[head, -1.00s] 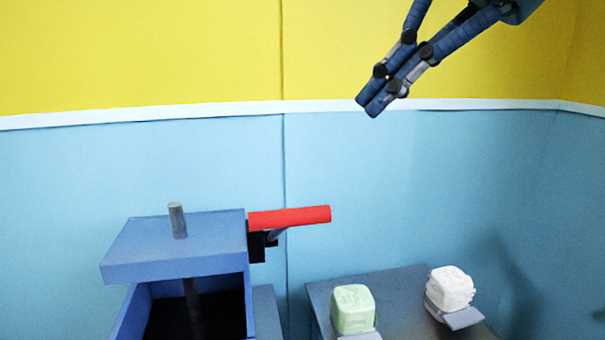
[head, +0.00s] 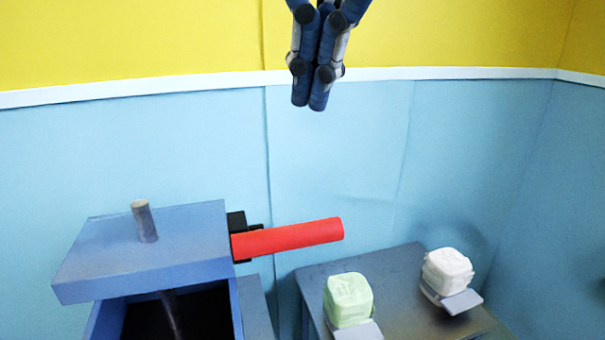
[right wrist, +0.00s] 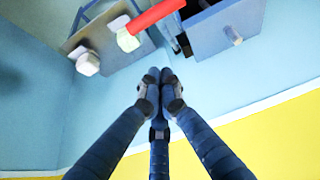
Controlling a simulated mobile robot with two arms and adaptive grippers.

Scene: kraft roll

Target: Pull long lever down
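The long lever (head: 288,238) is a red bar on a black mount at the right side of the blue press box (head: 150,255). It points right and tilts slightly upward. My right gripper (head: 309,107) hangs fingers down above the lever, apart from it, with its fingers together and nothing seen between them. In the right wrist view the closed fingertips (right wrist: 157,75) show below the red lever (right wrist: 155,15), with a gap between. My left gripper is not in view.
A grey table (head: 400,258) to the right holds a green block (head: 348,298) and a white block (head: 447,272), each on a small grey piece. A grey post (head: 144,222) sticks up from the box top. The space between gripper and lever is clear.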

